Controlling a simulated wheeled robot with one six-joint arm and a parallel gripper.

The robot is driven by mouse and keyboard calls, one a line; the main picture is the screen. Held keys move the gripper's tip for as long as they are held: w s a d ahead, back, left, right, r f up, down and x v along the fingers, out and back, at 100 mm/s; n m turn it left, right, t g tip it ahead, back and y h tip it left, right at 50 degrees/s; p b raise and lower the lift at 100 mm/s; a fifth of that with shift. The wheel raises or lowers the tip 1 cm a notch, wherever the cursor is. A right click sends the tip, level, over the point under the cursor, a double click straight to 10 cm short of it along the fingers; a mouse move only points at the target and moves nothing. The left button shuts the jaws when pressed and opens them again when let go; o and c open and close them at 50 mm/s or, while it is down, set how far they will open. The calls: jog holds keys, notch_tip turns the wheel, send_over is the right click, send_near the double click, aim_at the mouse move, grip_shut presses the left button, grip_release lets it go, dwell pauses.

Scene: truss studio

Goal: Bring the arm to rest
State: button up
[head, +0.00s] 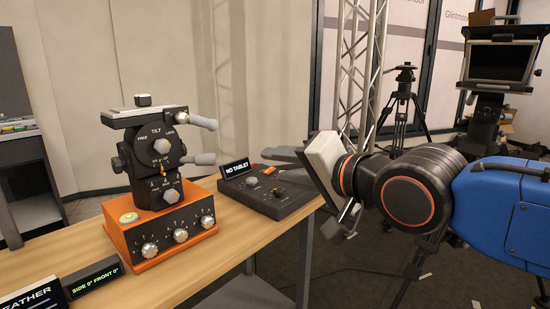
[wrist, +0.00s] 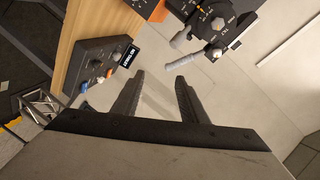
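My gripper (head: 312,172) is at the middle of the head view, at the table's right end beside the dark control box. In the wrist view its two dark fingers (wrist: 158,88) stand apart with nothing between them. My blue arm reaches in from the right edge of the head view. The tilt head (head: 160,150) stands upright on an orange box (head: 160,226) to the left of my gripper, with a clear gap between. Its grey handle also shows beyond the fingertips in the wrist view (wrist: 185,66).
The dark control box (head: 268,190) with a "NO TABLET" display lies close to my gripper on the wooden table (head: 215,265). Small displays (head: 92,277) stand at the table's front left. A truss (head: 362,70), a tripod (head: 403,95) and a monitor stand (head: 498,62) are behind.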

jog(key=s+d+f+n+g+h, duration=0.15)
jog(key=d+f+h, duration=0.55)
jog(key=d+f, duration=1)
jog(key=s+d+f+n+g+h, duration=0.2)
jog(key=s+d+f+g, duration=0.3)
jog(key=s+d+f, duration=0.6)
jog(key=shift+d+f+g+h, duration=0.35)
jog(key=shift+d+h, duration=0.05)
jog(key=shift+h, duration=0.1)
jog(key=shift+n, duration=0.25)
